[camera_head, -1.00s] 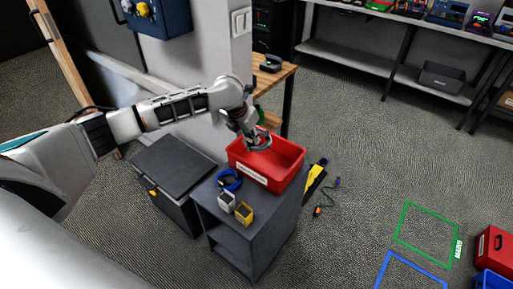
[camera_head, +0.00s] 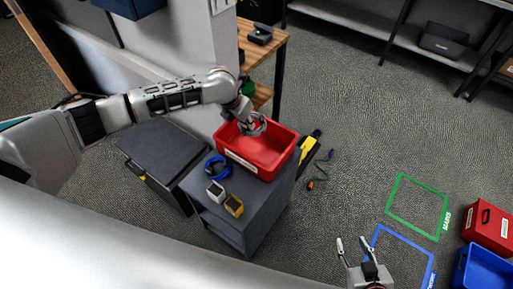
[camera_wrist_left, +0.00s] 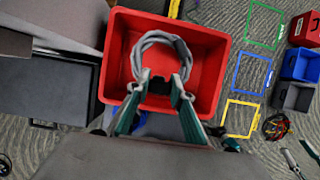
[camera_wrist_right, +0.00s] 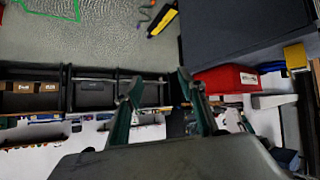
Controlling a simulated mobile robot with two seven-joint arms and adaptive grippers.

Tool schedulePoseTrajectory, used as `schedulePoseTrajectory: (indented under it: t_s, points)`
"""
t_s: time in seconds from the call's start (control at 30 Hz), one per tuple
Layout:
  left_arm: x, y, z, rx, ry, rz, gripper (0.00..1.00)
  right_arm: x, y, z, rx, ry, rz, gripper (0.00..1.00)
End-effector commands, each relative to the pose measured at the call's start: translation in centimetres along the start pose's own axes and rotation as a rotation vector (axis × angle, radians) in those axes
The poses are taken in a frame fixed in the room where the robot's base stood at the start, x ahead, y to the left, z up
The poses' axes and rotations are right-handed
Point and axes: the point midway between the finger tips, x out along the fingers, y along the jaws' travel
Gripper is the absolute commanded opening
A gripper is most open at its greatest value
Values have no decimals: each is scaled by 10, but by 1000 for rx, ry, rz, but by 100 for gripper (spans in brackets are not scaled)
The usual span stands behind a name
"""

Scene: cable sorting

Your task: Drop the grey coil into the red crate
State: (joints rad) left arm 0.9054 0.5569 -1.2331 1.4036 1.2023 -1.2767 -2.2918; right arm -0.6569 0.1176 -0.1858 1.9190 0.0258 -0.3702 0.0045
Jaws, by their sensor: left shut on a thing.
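The grey coil (camera_head: 259,124) hangs from my left gripper (camera_head: 248,125) over the back left part of the red crate. In the left wrist view the coil (camera_wrist_left: 138,52) is a loose ring, and the fingers of the left gripper (camera_wrist_left: 161,84) are shut on its near side. The red crate (camera_head: 250,163) stands open on the dark grey cabinet; its floor (camera_wrist_left: 207,72) looks empty in the left wrist view. I cannot tell whether the coil touches the crate. My right gripper (camera_head: 357,252) is open and empty, far from the crate; its spread fingers show in the right wrist view (camera_wrist_right: 160,90).
A blue coil (camera_head: 211,172), a grey block (camera_head: 215,191) and a yellow block (camera_head: 234,206) stand on the cabinet (camera_head: 259,198) beside the crate. A yellow-black tool (camera_head: 307,153) and a cable (camera_head: 321,172) lie on the floor. A blue crate (camera_head: 485,270) stands at right.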

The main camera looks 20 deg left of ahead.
Motion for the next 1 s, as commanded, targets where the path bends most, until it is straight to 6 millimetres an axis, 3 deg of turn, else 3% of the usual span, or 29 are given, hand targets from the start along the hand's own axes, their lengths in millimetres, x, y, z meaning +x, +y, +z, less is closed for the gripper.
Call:
schedulePoseTrajectory:
  t_s: [0.2, 0.4, 0.77, 0.8, 0.87, 1.0]
  points:
    - [25, 0, -10, -1, 0, 0, 0, 12, -10, -5, -16, 50, -22, 40]
    - [40, 1, -17, -1, 1, 1, 0, 23, -13, 5, -16, 58, -24, 40]
    - [42, 1, -17, -1, -1, 1, 0, 26, -12, 14, -17, 46, -22, 40]
    - [42, 1, -17, -1, -1, 1, 24, 26, -12, 14, -17, 45, -22, 40]
    - [42, 1, -17, -1, -1, 1, 40, 26, -12, 14, -17, 45, -22, 40]
    - [42, 1, -17, -1, 0, 1, 41, 26, -12, 14, -17, 45, -21, 40]
